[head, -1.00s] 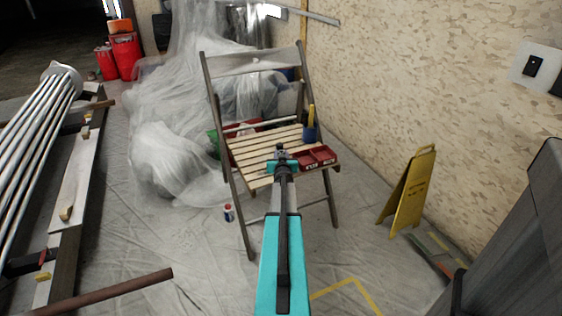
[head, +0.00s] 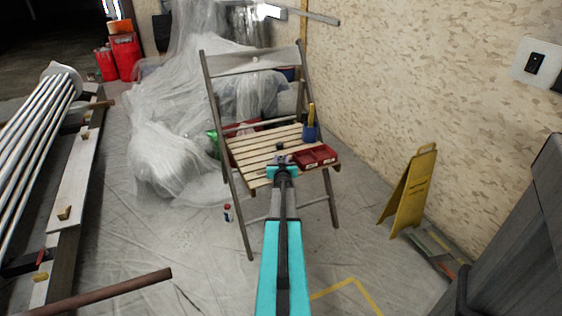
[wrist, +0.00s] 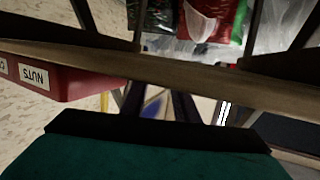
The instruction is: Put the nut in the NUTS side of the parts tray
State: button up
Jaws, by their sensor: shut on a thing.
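The red parts tray (head: 313,157) sits on the right front of the slatted chair seat. In the wrist view the tray (wrist: 75,86) is at the left, with a NUTS label (wrist: 33,75) on its front face, upside down. My gripper (head: 281,156) is at the seat's front edge, just left of the tray. In the wrist view my gripper's (wrist: 157,100) dark fingers are close together beside the tray, not over it. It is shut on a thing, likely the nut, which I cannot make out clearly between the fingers.
The wooden folding chair (head: 262,152) has a blue cup (head: 310,132) behind the tray. A yellow floor sign (head: 408,192) stands at the right. Pipes (head: 38,135) lie at the left.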

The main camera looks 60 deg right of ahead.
jog(key=shift+f, duration=0.1)
jog(key=o, duration=1.1)
jog(key=shift+p+v, duration=0.45)
jog(key=shift+v, duration=5.55)
